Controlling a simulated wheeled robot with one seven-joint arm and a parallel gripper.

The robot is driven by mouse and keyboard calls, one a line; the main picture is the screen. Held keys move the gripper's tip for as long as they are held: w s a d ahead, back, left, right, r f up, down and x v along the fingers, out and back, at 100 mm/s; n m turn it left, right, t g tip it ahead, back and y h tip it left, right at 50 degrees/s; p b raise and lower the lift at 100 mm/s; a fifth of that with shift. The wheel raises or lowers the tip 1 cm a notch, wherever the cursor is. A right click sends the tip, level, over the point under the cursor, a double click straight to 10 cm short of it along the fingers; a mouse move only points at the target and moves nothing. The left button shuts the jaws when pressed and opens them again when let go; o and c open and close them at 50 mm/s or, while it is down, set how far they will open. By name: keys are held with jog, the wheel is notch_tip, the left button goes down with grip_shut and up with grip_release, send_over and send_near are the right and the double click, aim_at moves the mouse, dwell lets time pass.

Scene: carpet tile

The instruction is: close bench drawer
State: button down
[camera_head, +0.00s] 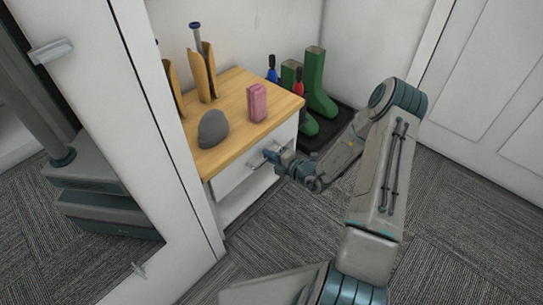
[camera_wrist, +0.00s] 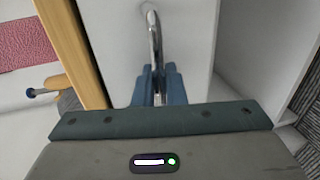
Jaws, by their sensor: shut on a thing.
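The bench (camera_head: 238,95) has a wooden top and a white body, with an open shelf space below its drawer. The white drawer front (camera_head: 232,180) lies close under the top's front edge; I see no clear gap, but cannot tell whether it is fully flush. My gripper (camera_head: 271,156) is at the drawer front. In the wrist view my gripper's blue fingers (camera_wrist: 158,87) are shut on the chrome bar handle (camera_wrist: 153,38).
On the bench top are a grey rounded stone-like object (camera_head: 213,129), a pink block (camera_head: 257,103) and wooden boot-shaped pieces (camera_head: 203,73). Green boots (camera_head: 319,88) stand on a dark tray behind. A white-framed panel (camera_head: 150,130) stands close at left. Carpet at right is clear.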

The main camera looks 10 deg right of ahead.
jog(key=c, duration=1.6)
grip_release()
jog(key=shift+w+a+r, duration=0.1)
jog(key=shift+w+a, duration=0.1)
jog(key=shift+w, duration=0.05)
jog(key=p+v, duration=0.2)
jog(key=v, duration=0.5)
jog(key=p+v, duration=0.2)
jog(key=v, duration=0.5)
jog(key=shift+d+f+p, duration=0.1)
jog(key=shift+f+p, duration=0.1)
jog(key=shift+p, duration=0.1)
